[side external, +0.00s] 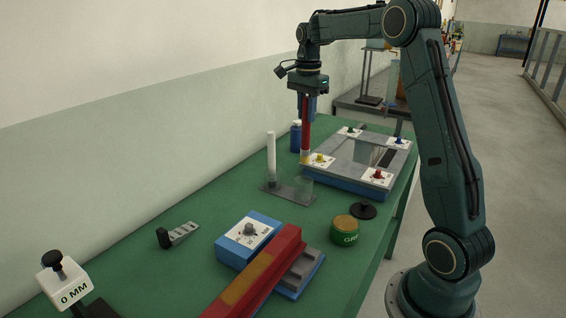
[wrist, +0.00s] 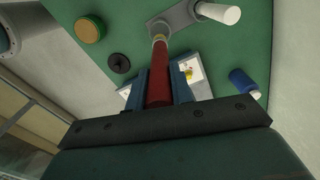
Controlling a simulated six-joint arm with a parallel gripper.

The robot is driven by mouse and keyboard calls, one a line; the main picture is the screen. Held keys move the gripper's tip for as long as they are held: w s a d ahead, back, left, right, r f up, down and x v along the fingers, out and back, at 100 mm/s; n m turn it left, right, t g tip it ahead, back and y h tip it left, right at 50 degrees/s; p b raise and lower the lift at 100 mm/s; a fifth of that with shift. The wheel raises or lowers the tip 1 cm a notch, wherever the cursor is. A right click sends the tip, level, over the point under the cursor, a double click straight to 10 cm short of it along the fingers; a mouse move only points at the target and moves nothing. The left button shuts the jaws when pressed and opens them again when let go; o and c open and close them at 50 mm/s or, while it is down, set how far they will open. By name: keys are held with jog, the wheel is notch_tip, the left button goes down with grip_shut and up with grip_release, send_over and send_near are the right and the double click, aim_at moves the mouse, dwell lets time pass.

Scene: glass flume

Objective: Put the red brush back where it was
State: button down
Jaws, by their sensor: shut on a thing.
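The red brush (side external: 306,130) hangs upright from my gripper (side external: 307,108), handle up and pale tip down. In the wrist view the brush (wrist: 158,82) lies between the two blue fingers of my gripper (wrist: 160,88), which are shut on it. A grey holder plate (side external: 271,187) stands on the green table, with a white upright rod (side external: 271,152) at its left and a clear cup (side external: 303,187) at its right. The brush tip appears above the cup side of the plate (wrist: 181,20); the exact gap cannot be told. The white rod also shows in the wrist view (wrist: 220,13).
A framed blue-grey unit (side external: 345,185) with coloured knobs is close behind the brush. A blue bottle (side external: 295,136) stands to its left. A green tin (side external: 345,231), a black disc (side external: 363,210), a blue dial box (side external: 247,237) and a red bar (side external: 258,275) are nearer.

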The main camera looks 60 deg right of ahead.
aim_at(305, 152)
jog(key=shift+f, duration=6.5)
jog(key=c, duration=1.2)
grip_release()
jog(key=shift+c, duration=0.2)
notch_tip(305, 152, up, 12)
jog(key=shift+r, duration=0.2)
